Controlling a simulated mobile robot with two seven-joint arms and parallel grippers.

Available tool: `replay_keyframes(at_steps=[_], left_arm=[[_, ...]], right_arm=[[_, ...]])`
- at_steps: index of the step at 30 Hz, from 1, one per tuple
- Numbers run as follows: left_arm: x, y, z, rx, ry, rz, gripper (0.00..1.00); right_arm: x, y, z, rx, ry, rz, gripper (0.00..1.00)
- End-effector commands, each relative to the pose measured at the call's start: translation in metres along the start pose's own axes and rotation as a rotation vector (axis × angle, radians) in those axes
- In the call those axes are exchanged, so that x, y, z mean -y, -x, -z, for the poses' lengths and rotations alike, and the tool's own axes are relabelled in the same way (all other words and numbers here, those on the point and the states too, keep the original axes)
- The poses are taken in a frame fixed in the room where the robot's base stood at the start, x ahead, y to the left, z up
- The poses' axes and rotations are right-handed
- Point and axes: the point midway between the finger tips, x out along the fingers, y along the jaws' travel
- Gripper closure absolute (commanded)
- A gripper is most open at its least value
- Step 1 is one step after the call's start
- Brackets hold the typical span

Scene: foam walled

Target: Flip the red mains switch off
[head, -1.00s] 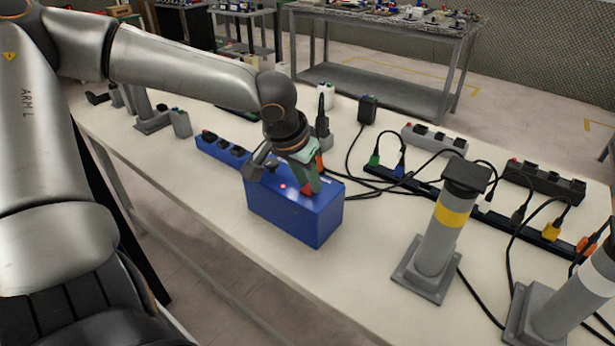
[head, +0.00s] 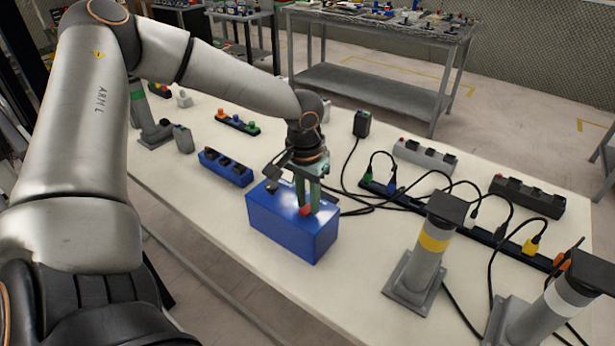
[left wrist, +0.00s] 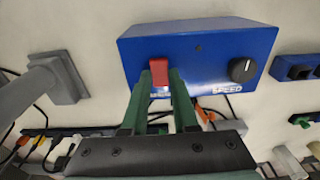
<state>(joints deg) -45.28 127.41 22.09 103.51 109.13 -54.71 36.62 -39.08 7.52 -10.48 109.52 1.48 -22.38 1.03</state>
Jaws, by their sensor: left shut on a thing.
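A blue box (head: 290,233) stands on the white table. It also shows in the left wrist view (left wrist: 220,75), with a black knob (left wrist: 243,69) marked SPEED and a small dark lamp (left wrist: 198,47). The red switch (left wrist: 159,76) is on the box's face. My left gripper (head: 307,207) reaches down onto the box with its green fingers on either side of the switch, shut on it. In the head view only a bit of red shows by the fingertips. My right gripper is out of view.
A blue socket strip (head: 226,167) lies behind and left of the box. Two grey posts, one with a yellow band (head: 434,241), stand at the right. Black cables run from the long socket strip (head: 485,232). The front table edge left of the box is clear.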

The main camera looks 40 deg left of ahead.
Motion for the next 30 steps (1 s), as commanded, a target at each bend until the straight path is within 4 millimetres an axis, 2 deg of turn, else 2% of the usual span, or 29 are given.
replay_keyframes(at_steps=[5, 6, 13, 23, 26, 30], left_arm=[[0.001, 0.000, 0.001, -0.002, 0.001, 0.002, 1.00], [0.001, 0.000, 0.001, -0.002, 0.001, 0.002, 0.69], [0.000, 0.000, 0.000, -0.002, 0.001, 0.001, 0.43], [0.000, 0.005, 0.001, -0.004, 0.000, 0.000, 0.43], [0.000, 0.017, 0.001, -0.006, 0.000, -0.001, 0.43], [0.000, 0.047, 0.002, -0.009, 0.000, -0.001, 0.43]], right_arm=[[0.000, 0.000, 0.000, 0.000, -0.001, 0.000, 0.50], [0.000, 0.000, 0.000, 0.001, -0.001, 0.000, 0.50], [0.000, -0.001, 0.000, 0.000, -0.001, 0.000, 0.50], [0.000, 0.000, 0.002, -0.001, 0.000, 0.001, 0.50], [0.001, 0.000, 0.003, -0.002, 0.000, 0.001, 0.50], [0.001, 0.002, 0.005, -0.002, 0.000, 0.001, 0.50]])
